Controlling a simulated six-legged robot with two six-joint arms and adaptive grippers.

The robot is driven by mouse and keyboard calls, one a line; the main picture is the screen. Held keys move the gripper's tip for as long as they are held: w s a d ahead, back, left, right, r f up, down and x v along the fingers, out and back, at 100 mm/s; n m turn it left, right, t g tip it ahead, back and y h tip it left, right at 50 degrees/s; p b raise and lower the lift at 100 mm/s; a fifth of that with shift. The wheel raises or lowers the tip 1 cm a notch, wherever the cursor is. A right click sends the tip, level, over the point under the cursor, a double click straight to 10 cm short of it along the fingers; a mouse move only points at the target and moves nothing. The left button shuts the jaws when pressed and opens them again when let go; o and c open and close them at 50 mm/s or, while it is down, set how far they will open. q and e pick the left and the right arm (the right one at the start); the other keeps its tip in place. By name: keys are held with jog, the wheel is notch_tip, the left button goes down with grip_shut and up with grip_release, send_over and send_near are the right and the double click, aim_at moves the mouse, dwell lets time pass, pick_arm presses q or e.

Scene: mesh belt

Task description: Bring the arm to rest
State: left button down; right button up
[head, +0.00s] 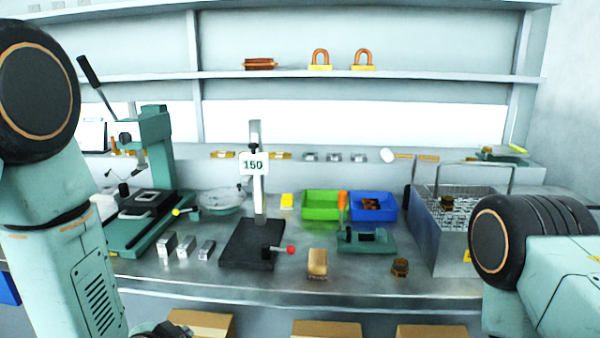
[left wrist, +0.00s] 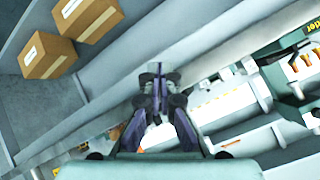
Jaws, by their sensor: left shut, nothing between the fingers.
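My left arm (head: 65,230) comes in from the left and hangs down in front of the bench. Only a dark bit of my left gripper (head: 165,330) shows at the bottom edge of the head view, below the bench's front edge. In the left wrist view my left gripper (left wrist: 158,80) has its fingers together with nothing between them, apart from the boxes and the bench. My right arm (head: 545,270) shows at the right edge, in front of the bench. Its gripper is out of the picture.
The steel bench (head: 205,285) holds a green press (head: 155,150), a black stand with a "150" sign (head: 253,163), a green bin (head: 321,212), a blue bin (head: 360,212) and a wire-mesh basket (head: 440,240). Cardboard boxes (head: 327,328) sit below; they also show in the left wrist view (left wrist: 48,55).

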pick_arm(q)
jog(key=s+f+n+g, duration=0.2)
jog(key=s+f, duration=0.4)
jog(key=s, duration=0.4)
jog(key=s+a+f+n+g, duration=0.1)
jog(key=s+f+n+g, duration=0.2)
jog(key=s, duration=0.7)
jog(key=s+f+n+g, duration=0.2)
jog(key=s+f+g, duration=0.3)
jog(key=s+f, duration=0.5)
jog(key=shift+s+a+n+g, duration=0.15)
jog(key=shift+a+n+g, duration=0.15)
jog(key=shift+n+g, duration=0.1)
jog(key=shift+s, duration=0.2)
jog(key=shift+w, duration=0.2)
jog(key=shift+s, duration=0.15)
jog(key=shift+w, duration=0.2)
